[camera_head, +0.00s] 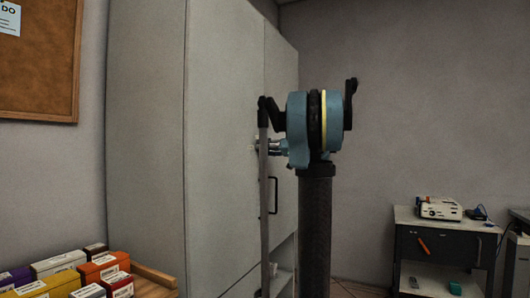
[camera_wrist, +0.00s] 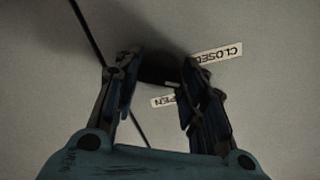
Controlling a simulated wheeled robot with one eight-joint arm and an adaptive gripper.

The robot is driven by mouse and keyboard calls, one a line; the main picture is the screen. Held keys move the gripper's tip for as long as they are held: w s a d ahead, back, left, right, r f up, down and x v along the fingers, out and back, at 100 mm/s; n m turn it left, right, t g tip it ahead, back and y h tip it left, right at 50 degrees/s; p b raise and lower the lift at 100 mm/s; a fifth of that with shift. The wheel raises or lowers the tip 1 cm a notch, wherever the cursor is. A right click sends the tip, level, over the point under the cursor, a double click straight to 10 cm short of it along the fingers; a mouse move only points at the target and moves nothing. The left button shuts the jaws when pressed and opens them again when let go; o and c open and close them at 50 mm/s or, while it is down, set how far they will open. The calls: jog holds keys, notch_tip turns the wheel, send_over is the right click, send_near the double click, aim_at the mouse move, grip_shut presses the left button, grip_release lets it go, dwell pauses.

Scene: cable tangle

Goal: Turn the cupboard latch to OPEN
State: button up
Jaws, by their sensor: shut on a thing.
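The grey cupboard (camera_head: 225,150) stands left of centre in the head view. In the wrist view, the dark latch (camera_wrist: 164,76) sits on its pale door, with a small light mark at its lower right. My gripper (camera_wrist: 158,64) is shut on the latch, one finger at each side. The CLOSED label (camera_wrist: 217,54) is upside down at upper right. The OPEN label (camera_wrist: 170,100) is below the latch and partly covered by the right finger. Shadow and fingers hide the latch's exact angle. In the head view my arm hides most of the gripper and latch.
A black door handle (camera_head: 272,195) is below the arm on the cupboard. Several small boxes (camera_head: 75,270) stand at the lower left. A dark drawer cart (camera_head: 440,245) with a white device (camera_head: 440,208) stands at right. The wall behind my arm is bare.

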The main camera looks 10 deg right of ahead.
jog(key=m, duration=1.2)
dwell(0.5)
jog(key=o, duration=1.1)
jog(key=shift+c, duration=0.2)
jog(key=v, duration=1.2)
jog(key=shift+w+f, duration=0.1)
jog(key=shift+w, duration=0.05)
